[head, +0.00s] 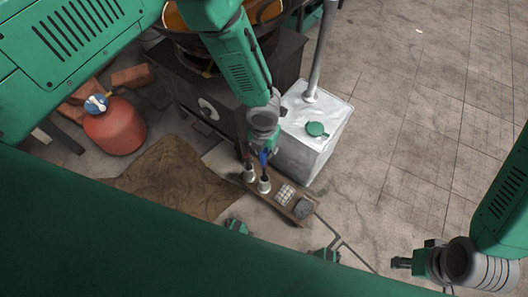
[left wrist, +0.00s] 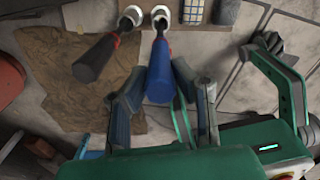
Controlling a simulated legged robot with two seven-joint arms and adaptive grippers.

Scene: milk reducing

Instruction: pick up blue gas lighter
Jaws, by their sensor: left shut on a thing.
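The blue gas lighter (left wrist: 158,70) stands with its thin end at a metal cup (left wrist: 160,18) in the left wrist view. In the head view it is a small blue patch (head: 263,157) under my left gripper (head: 258,150). My left gripper (left wrist: 160,85) is shut on the blue handle, one finger on each side.
The cups stand on a narrow wooden board (head: 280,207) with a white gridded block (head: 285,194) and a grey block (head: 303,208). A white canister (head: 300,148) and dark stove (head: 185,90) stand close behind. A red gas cylinder (head: 115,130) is left. Floor at right is clear.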

